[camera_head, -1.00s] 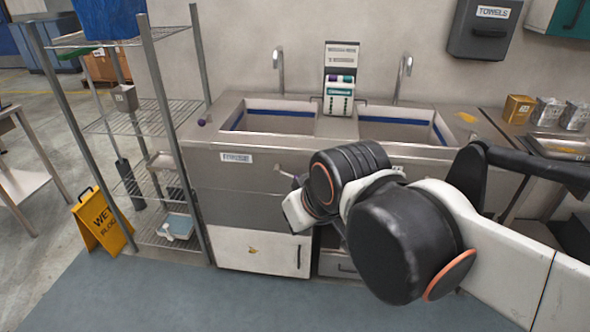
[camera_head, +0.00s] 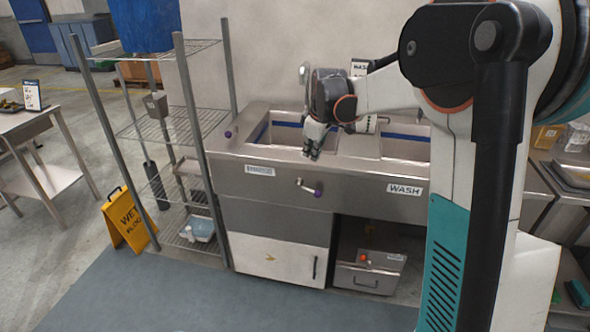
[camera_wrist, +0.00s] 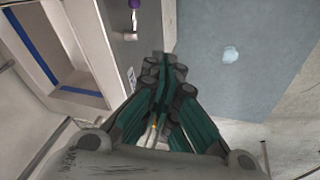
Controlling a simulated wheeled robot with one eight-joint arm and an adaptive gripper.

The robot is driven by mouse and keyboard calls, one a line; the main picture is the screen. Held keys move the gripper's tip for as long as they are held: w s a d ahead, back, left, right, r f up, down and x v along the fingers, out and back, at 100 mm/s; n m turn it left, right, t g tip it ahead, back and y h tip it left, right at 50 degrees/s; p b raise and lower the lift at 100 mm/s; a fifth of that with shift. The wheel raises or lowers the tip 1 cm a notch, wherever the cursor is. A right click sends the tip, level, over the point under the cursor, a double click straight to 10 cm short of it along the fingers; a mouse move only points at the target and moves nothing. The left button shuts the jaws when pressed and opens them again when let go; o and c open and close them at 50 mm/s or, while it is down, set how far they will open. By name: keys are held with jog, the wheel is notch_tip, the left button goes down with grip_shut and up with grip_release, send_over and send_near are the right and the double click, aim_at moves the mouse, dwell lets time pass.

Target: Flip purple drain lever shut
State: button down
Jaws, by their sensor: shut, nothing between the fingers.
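The drain lever (camera_head: 308,188) is on the front panel of the steel double sink (camera_head: 270,184).
Another purple knob (camera_head: 228,134) is at the sink's left end. A wire shelf (camera_head: 165,129) and a yellow wet floor sign (camera_head: 126,220) stand left. A white cabinet door (camera_head: 275,256) and a drawer unit (camera_head: 367,271) are below.

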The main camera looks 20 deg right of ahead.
aim_at(316, 192)
jog(key=w+d+f+n+g+p, duration=0.1)
jog(key=w+d+f+n+p, duration=0.1)
jog(key=w+d+f, duration=0.6)
notch_tip(316, 192, down, 3)
jog(key=shift+w+d+n, duration=0.25)
jog(key=shift+w+n, duration=0.15)
jog(key=shift+n, duration=0.1)
jog(key=shift+f, duration=0.1)
jog(key=b+x, duration=0.2)
jog(key=x, duration=0.5)
jog(key=b+x, duration=0.2)
jog(key=x, duration=0.4)
jog(key=shift+a+f+b, duration=0.2)
jog(key=shift+f+b, duration=0.15)
jog(key=shift+f, duration=0.05)
